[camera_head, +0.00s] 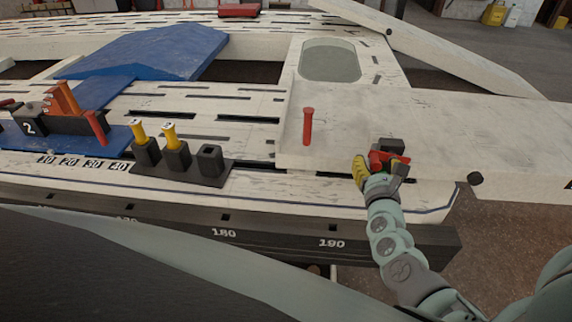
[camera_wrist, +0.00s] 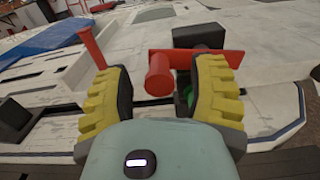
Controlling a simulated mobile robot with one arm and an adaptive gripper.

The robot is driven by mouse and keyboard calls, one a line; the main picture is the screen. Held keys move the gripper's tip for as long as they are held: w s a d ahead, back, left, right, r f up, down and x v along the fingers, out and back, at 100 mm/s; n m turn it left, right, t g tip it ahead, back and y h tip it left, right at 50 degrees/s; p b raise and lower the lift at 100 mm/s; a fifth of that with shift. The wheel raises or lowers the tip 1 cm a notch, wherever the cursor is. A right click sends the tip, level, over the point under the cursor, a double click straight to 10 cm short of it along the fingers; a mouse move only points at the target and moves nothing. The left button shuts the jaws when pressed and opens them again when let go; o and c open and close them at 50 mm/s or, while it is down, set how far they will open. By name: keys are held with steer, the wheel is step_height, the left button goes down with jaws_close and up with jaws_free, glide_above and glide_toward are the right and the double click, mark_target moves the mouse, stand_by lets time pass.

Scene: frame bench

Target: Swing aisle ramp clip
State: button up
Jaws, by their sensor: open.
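A red clip (camera_head: 392,157) lies by a black block (camera_head: 388,144) near the front edge of a pale ramp panel (camera_head: 440,125). In the wrist view the clip shows as a flat red bar (camera_wrist: 212,57) with a round red knob (camera_wrist: 158,76). My gripper (camera_head: 376,167) is at the clip, its yellow-padded fingers apart. In the wrist view my gripper (camera_wrist: 160,92) has the knob between its fingers, with a gap on the left; contact on the right is unclear. A small green part shows partly hidden behind the right finger.
An upright red pin (camera_head: 307,126) stands on the panel left of my gripper; it also shows in the wrist view (camera_wrist: 86,42). A black holder (camera_head: 180,170) with two yellow-topped pieces and one empty socket stands farther left. The panel behind the clip is mostly clear.

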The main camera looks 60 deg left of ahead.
mark_target(394, 153)
jaws_close()
stand_by(0.3)
steer(key=shift+r+m, duration=0.1)
steer(key=shift+m, duration=0.2)
steer(key=m, duration=0.1)
steer(key=r+m+b, duration=0.1)
steer(key=m, duration=0.2)
steer(key=shift+w+d+r+b, duration=0.2)
steer(key=shift+w+r+b, duration=0.1)
steer(key=shift+r+b, duration=0.1)
steer(key=m, duration=0.2)
steer(key=w+d+r+m, duration=0.1)
steer(key=m, duration=0.2)
steer(key=r+m, duration=0.1)
steer(key=m, duration=0.1)
steer(key=shift+w+d+m, duration=0.25)
steer(key=shift+w+m, duration=0.05)
steer(key=shift+w, duration=0.1)
steer(key=shift+w+d+r+m, duration=0.1)
steer(key=shift+w+d+m, duration=0.15)
steer(key=shift+m, duration=0.55)
steer(key=shift+w+d+r+m, duration=0.1)
steer(key=shift+w+d+m, duration=0.1)
steer(key=shift+m, duration=0.6)
steer(key=shift+f, duration=0.1)
